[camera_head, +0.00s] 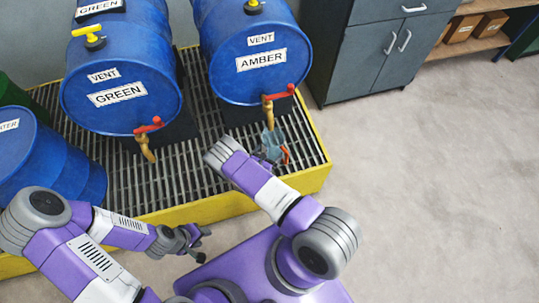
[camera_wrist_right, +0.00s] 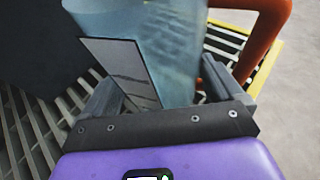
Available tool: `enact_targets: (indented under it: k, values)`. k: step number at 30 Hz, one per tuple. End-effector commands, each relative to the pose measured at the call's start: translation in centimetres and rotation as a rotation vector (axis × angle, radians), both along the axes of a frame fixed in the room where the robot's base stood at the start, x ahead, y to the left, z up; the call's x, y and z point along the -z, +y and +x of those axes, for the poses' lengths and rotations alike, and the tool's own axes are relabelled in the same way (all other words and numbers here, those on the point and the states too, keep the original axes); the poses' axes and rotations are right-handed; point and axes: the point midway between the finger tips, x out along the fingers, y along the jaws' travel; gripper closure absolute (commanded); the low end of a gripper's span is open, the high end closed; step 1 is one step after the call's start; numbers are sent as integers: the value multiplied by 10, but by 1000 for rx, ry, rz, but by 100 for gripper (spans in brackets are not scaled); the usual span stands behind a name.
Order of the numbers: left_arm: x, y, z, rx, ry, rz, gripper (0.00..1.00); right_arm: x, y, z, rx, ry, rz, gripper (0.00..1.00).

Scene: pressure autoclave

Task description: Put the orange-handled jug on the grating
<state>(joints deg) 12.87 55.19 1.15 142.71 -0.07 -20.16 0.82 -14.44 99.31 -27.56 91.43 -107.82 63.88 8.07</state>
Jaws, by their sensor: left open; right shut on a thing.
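The orange-handled jug (camera_head: 274,143) is a clear bluish vessel below the tap of the AMBER drum, over the right part of the grating (camera_head: 130,185). In the right wrist view the jug (camera_wrist_right: 178,45) stands between the fingers of my right gripper (camera_wrist_right: 172,98), its orange handle (camera_wrist_right: 268,32) at the upper right. My right gripper is shut on the jug; in the head view my right arm partly hides them. I cannot tell whether the jug's base touches the grating. My left gripper (camera_head: 199,243) is open and empty, in front of the yellow edge.
Blue drums labelled GREEN (camera_head: 120,85) and AMBER (camera_head: 255,60) lie above the grating, with red-handled taps (camera_head: 149,126). A yellow rim (camera_head: 315,178) borders the grating. A grey cabinet (camera_head: 375,50) is behind; the floor at right is clear.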

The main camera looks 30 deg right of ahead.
Motion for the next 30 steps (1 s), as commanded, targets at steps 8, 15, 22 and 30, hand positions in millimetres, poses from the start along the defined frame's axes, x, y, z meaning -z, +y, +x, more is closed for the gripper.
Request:
enact_targets:
  k: [8, 15, 22, 30]
  values:
    - [28, 0, -1, -1, 1, 0, 57, 36, 2, -1, 0, 2, 3, 39]
    - [25, 0, 0, 0, 1, 0, 57, 34, 2, -1, 0, 2, 2, 39]
    - [25, 0, 0, 0, 1, 0, 57, 37, 2, -1, 1, 3, 3, 0]
    - [24, 0, 0, 0, 1, 0, 57, 32, 4, -2, 0, 2, 3, 0]
